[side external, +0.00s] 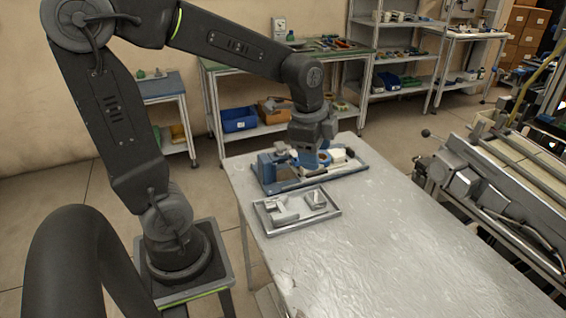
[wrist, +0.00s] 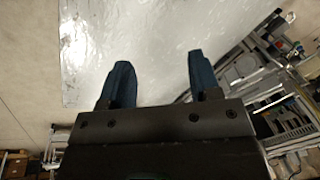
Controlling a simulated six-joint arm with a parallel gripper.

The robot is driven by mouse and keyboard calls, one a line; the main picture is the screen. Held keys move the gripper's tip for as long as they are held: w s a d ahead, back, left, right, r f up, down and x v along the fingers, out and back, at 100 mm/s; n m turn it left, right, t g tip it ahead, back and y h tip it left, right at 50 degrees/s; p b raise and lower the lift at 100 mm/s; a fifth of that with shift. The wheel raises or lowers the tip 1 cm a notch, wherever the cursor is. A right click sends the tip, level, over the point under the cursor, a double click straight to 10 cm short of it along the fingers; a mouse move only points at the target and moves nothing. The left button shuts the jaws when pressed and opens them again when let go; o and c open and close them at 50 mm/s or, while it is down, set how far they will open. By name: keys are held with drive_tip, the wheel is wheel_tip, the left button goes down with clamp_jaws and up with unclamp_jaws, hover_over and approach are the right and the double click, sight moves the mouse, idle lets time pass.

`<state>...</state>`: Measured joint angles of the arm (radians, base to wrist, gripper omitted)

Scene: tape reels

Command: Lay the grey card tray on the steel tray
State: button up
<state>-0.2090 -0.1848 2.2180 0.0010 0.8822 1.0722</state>
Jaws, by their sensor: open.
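The steel tray (side external: 268,228) lies on the near left part of the table, with a raised metal rim. A light grey piece (side external: 290,211), which looks like the grey card tray, lies inside it; its exact outline is hard to tell. My gripper (side external: 324,158) is over the blue tray behind the steel tray, apart from the grey piece. In the wrist view my gripper (wrist: 160,72) has its two blue fingers wide apart with nothing between them. Neither the grey piece nor the steel tray can be made out there.
The blue tray (side external: 276,187) at the table's back holds a blue device (side external: 268,165), a white part (side external: 340,155) and other small items. A small metal part (side external: 316,198) is also in the steel tray. The table (side external: 370,245) is clear to the right and front. Machinery (side external: 490,180) stands beyond its right edge.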

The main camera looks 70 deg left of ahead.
drive_tip(key=s+d+r+n+t, duration=0.3)
drive_tip(key=s+d+n, duration=0.3)
drive_tip(key=s+n, duration=0.3)
drive_tip(key=shift+s+d+r+n+h, duration=0.3)
drive_tip(key=shift+s+r+n, duration=0.1)
drive_tip(key=shift+s, duration=0.45)
